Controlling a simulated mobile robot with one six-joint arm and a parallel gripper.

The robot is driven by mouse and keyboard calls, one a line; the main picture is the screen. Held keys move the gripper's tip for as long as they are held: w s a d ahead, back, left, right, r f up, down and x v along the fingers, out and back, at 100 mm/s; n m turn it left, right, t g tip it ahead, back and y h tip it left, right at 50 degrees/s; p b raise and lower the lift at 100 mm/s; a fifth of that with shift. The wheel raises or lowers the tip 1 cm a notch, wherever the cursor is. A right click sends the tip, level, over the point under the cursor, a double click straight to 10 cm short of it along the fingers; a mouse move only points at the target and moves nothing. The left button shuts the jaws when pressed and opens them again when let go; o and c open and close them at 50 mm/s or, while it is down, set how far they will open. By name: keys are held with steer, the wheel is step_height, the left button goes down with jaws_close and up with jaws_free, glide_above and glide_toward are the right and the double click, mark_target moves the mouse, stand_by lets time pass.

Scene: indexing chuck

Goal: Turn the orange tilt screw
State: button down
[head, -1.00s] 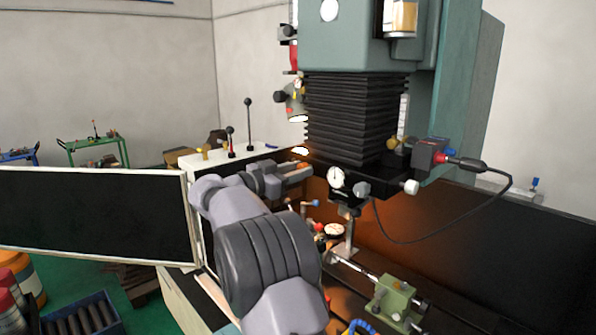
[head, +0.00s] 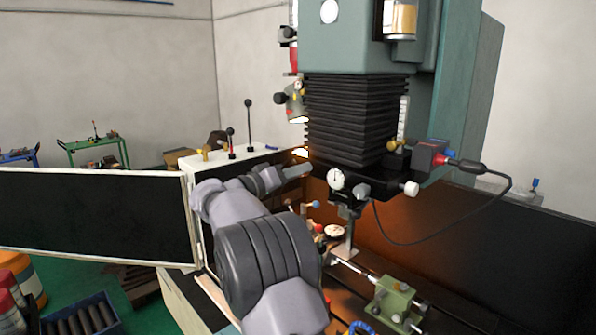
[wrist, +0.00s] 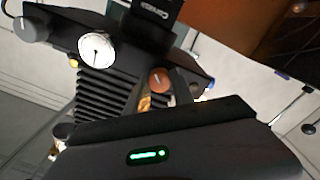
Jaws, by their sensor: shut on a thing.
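The orange tilt screw (wrist: 159,80) shows in the wrist view as a round orange-brown knob near the middle. My gripper (wrist: 160,86) reaches up to it, with a dark finger on either side, shut on the knob. In the head view my gripper (head: 303,170) points right, just left of the white dial gauge (head: 336,179) under the black bellows. The knob is hidden there behind my fingers. The same dial (wrist: 96,51) is up and left of the knob in the wrist view.
The black bellows (head: 352,120) and teal machine head (head: 350,40) stand above my gripper. A red and blue box with a cable (head: 428,155) is at right. A green fixture (head: 393,297) sits on the bed below. An open door panel (head: 95,215) stands left.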

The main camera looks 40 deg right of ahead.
steer(key=n+p, duration=1.6)
steer(key=n, duration=0.9)
steer(key=shift+s+n+t, duration=0.1)
steer(key=shift+n+t, duration=0.3)
steer(key=shift+f, duration=0.1)
steer(key=c, duration=1.1)
jaws_free()
steer(key=s+a, duration=0.2)
steer(key=a, duration=1.5)
steer(key=shift+a, duration=0.2)
